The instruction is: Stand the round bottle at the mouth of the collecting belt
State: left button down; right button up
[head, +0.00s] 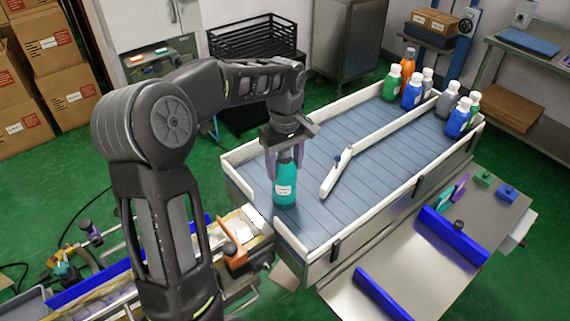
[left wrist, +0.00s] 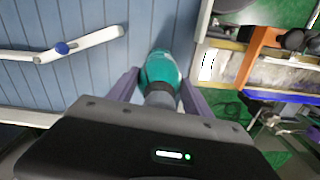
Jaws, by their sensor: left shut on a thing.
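The round bottle (head: 285,188) is teal with a white label and a dark neck. It is upright at the near left end of the collecting belt (head: 315,190), by the gap in the white side rail. My left gripper (head: 284,160) is above it, with its fingers shut on the bottle's upper part. In the left wrist view, the bottle (left wrist: 161,70) shows between the two purple-grey fingers (left wrist: 158,88), over the slatted belt. I cannot tell whether its base touches the belt. My right gripper is not in view.
A white divider rail (head: 385,140) with an angled end and blue knob runs along the belt. Several blue, green, grey and orange bottles (head: 412,91) stand at the far end. A feeding line with an orange clamp (head: 232,248) adjoins the near left end.

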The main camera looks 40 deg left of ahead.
pick_arm(q)
jog(key=shift+c, duration=2.2)
grip_release()
jog(key=shift+f, duration=0.1)
jog(key=shift+r, duration=0.5)
notch_tip(320, 180, up, 6)
jog(key=shift+r, duration=0.25)
notch_tip(320, 180, up, 4)
jog(key=shift+f+p, duration=0.15)
jog(key=shift+p, duration=1)
jog(key=shift+r+p, duration=0.65)
jog(key=shift+f, duration=0.1)
